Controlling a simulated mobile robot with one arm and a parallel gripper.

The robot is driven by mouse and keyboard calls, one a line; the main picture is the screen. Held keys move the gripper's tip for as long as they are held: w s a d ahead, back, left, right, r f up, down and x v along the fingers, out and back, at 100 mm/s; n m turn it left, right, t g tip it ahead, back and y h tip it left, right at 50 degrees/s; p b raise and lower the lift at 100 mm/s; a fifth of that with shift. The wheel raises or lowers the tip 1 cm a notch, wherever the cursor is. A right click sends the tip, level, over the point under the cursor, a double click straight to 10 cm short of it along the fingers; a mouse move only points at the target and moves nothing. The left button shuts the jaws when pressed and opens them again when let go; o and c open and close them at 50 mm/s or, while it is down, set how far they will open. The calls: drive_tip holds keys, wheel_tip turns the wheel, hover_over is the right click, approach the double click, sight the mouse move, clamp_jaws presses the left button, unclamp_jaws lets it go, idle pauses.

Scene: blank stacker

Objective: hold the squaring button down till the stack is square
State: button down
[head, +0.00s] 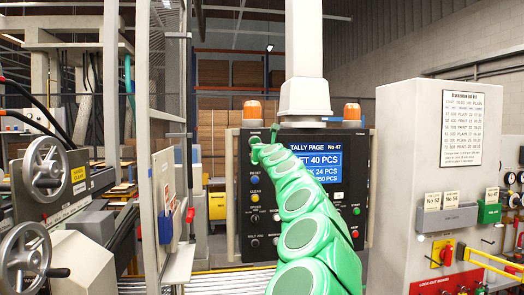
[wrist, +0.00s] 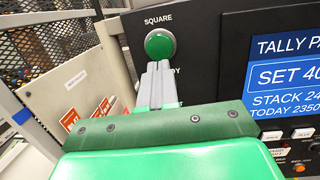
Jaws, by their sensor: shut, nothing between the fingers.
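The round green button (wrist: 160,43) under the label SQUARE sits on the dark control panel (wrist: 200,77). In the head view the button (head: 254,140) is a small green spot at the panel's upper left. My gripper (wrist: 158,66) is shut and empty, its grey fingertips just at the button's lower edge in the wrist view. Whether they touch or press it I cannot tell. In the head view my gripper (head: 261,150) is small beside the button, at the end of my green arm. The stack itself is not identifiable in either view.
The blue screen (head: 317,165) shows a tally page, partly covered by my arm; the wrist view reads SET 40 and STACK 24. More buttons and knobs line the panel below. Handwheels (head: 46,168) stand left, a grey cabinet (head: 405,150) right. A mesh guard (wrist: 50,55) is left of the panel.

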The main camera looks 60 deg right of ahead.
sight(255, 142)
drive_tip(key=x, duration=0.4)
drive_tip(key=shift+d, duration=0.15)
idle(0.4)
